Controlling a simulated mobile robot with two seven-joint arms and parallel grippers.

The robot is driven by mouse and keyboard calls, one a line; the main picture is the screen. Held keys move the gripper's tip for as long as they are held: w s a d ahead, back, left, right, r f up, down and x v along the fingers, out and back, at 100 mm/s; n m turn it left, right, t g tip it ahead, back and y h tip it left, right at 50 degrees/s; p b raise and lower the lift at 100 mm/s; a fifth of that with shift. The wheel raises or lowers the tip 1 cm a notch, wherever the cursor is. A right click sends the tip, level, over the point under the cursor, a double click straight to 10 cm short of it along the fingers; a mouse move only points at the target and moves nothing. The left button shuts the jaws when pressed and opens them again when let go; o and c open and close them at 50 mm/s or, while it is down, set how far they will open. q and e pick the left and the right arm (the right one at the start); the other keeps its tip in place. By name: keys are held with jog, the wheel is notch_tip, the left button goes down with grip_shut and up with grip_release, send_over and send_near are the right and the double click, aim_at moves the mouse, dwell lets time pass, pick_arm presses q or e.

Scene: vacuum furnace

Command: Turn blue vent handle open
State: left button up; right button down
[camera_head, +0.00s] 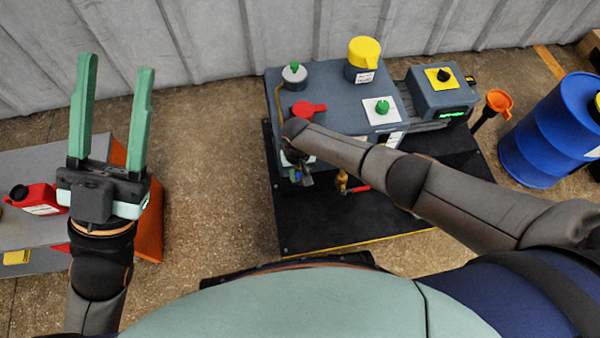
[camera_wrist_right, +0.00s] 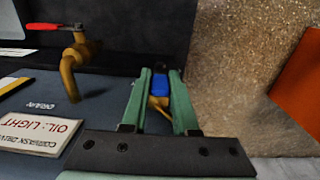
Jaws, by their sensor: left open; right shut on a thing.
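The blue vent handle (camera_wrist_right: 161,84) is between the green fingers of my right gripper (camera_wrist_right: 161,78) in the right wrist view. The fingers are shut on it, one on each side. A yellow-brass part (camera_wrist_right: 158,104) shows just below the blue handle between the fingers. In the head view my right gripper (camera_head: 299,171) is low at the front left of the grey furnace unit (camera_head: 330,93), and my own arm hides much of it. The blue handle is not clearly seen there. My left gripper (camera_head: 117,64) is open and empty, raised at the left.
A brass drain valve with a red lever (camera_wrist_right: 68,45) is beside the gripper; its red lever (camera_head: 357,188) also shows in the head view. A blue drum (camera_head: 548,135) stands at the right. A grey bench (camera_head: 30,160) with a red can (camera_head: 38,200) stands at the left.

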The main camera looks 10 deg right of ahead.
aim_at(298, 172)
jog(key=shift+s+f, duration=0.1)
jog(key=c, duration=0.7)
grip_release()
